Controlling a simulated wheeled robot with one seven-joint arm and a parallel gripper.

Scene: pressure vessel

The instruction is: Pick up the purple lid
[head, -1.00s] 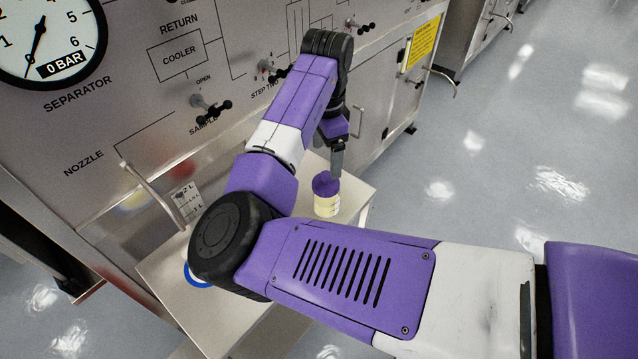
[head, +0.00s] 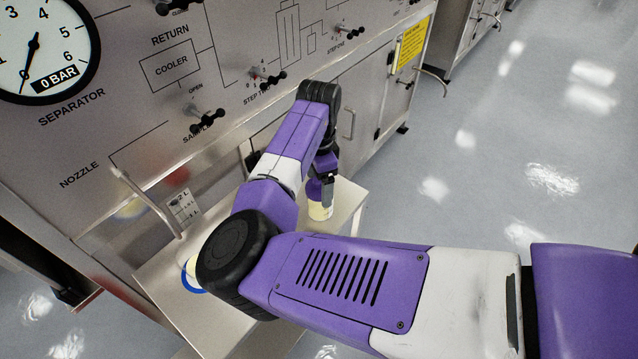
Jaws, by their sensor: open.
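A small pale yellow jar (head: 319,211) stands upright on the steel side table. The purple lid is hidden or barely told apart from my purple gripper in front of it at the jar's top. My gripper (head: 325,192) points down right at the top of the jar and overlaps it in the picture. It is open, and I cannot tell whether its fingers touch the lid.
The steel table (head: 347,192) has bare room around the jar. A blue-ringed container (head: 190,278) is partly hidden behind my arm at the table's left. The panel with its gauge (head: 40,50) and black-handled valves (head: 208,117) rises behind.

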